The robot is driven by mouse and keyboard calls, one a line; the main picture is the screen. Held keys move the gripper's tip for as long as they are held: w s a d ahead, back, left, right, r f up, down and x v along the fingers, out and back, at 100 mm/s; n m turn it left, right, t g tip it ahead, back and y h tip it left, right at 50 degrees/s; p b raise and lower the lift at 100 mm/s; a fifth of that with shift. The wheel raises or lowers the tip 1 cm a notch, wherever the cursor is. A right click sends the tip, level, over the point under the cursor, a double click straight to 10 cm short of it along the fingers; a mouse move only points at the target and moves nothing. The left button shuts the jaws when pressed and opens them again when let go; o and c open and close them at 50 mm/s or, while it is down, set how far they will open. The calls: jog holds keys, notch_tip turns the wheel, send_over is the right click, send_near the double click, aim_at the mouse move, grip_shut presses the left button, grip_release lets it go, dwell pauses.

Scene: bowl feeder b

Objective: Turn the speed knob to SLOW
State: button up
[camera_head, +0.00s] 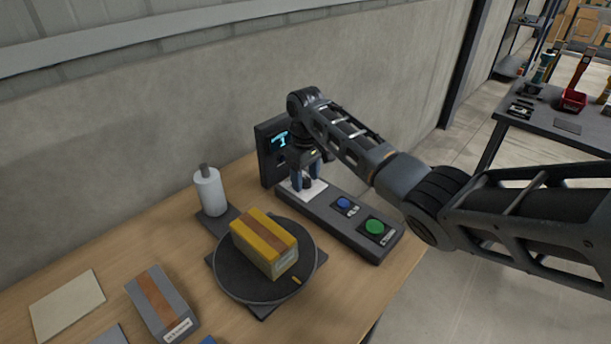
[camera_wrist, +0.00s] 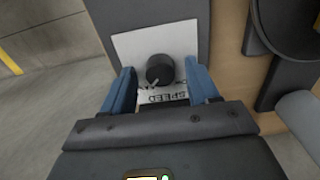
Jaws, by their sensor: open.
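The speed knob (camera_wrist: 160,69) is a small black round knob with a light pointer mark, on a white label plate (camera_wrist: 130,48) lettered SPEED. The plate also shows in the head view (camera_head: 314,193) at the far end of the dark control panel (camera_head: 330,212). My gripper (camera_wrist: 161,85) is open, its two blue fingers on either side of the knob with gaps showing between. In the head view my gripper (camera_head: 306,182) points down over the plate and hides most of the knob. The speed markings beside the knob are too small or partly covered to read.
A blue button (camera_head: 343,203) and a green button (camera_head: 375,226) sit on the same panel. A display (camera_head: 278,143) stands behind it. A black turntable (camera_head: 230,285) bears a yellow box (camera_head: 264,243). A white bottle (camera_head: 209,192) stands left, near the wall.

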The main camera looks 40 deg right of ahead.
jog(key=shift+c, duration=0.3)
jog(key=c, duration=1)
jog(key=n+p, duration=0.1)
jog(key=n, duration=0.3)
jog(key=shift+r+p, duration=0.1)
jog(key=shift+p, duration=0.3)
jog(key=n+p, duration=0.1)
jog(key=n, duration=0.8)
jog(key=shift+n, duration=0.3)
jog(key=shift+n+p, duration=0.4)
jog(key=shift+n, duration=1.8)
